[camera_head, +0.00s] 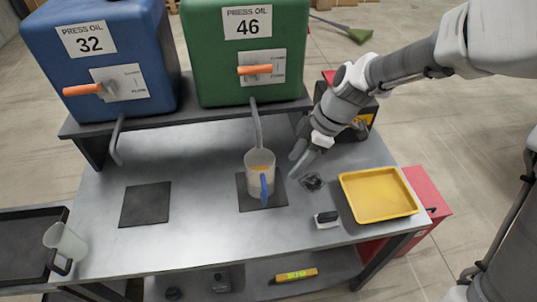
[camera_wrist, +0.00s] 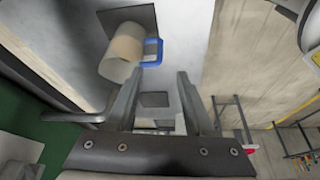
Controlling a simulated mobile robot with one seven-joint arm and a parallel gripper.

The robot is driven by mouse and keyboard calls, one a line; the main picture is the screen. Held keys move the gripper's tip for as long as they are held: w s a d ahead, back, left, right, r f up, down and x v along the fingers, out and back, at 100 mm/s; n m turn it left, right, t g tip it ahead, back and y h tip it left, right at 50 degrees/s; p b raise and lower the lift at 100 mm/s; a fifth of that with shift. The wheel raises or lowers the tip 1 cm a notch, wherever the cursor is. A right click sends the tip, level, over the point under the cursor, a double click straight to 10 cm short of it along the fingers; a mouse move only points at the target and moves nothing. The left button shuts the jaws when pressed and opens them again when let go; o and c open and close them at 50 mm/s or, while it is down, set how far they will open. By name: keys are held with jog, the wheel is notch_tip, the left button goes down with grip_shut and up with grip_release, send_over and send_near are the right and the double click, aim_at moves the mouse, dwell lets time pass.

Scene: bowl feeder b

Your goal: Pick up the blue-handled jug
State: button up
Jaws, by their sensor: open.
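The blue-handled jug (camera_head: 260,172) is a translucent jug with amber liquid in it. It stands upright on a dark square mat (camera_head: 246,203) under the spout of the green tank. Its blue handle (camera_head: 264,187) faces the table's front edge. My gripper (camera_head: 302,163) is to the right of the jug, above the table, apart from it. In the wrist view the jug (camera_wrist: 122,50) and its blue handle (camera_wrist: 152,52) lie beyond the left fingertip. My gripper (camera_wrist: 164,80) is open, with nothing between its fingers.
The green tank (camera_head: 245,88) and blue tank (camera_head: 60,60) stand on a raised shelf behind. A yellow tray (camera_head: 378,195), a small black-and-white item (camera_head: 327,219) and a dark tangled item (camera_head: 312,182) lie to the right. Another jug (camera_head: 65,243) with a dark handle stands at left.

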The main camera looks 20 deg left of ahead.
aim_at(265, 196)
jog(key=shift+a+x, duration=0.2)
jog(key=shift+x, duration=4.2)
jog(key=shift+a+x, duration=0.25)
jog(key=shift+x, duration=4.15)
jog(key=shift+s+r, duration=0.1)
jog(key=shift+r, duration=0.05)
grip_shut()
